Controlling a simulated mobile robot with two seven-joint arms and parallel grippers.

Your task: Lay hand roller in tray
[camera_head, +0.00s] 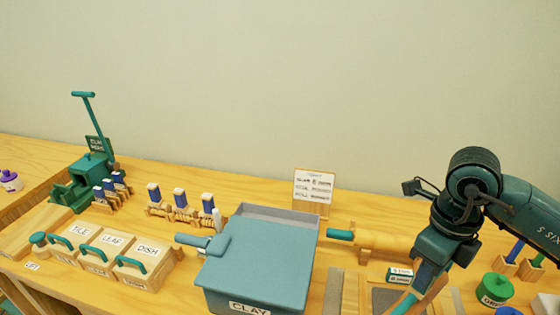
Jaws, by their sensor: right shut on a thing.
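My right gripper (425,283) comes down from the right, its jaws low near the bottom edge of the head view. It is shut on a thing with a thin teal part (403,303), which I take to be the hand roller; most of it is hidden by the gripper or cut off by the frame. A dark grey flat area (383,298) between wooden strips lies just left of the gripper; I cannot tell if it is the tray. My left gripper is not in view.
A wooden rolling pin with a teal handle (341,234) lies behind the gripper. A blue-grey clay bin (262,262) stands left of it. A small sign (313,187) stands behind. Stamp blocks (143,262) and a green press (88,165) are farther left. A green pot (495,289) stands at the right.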

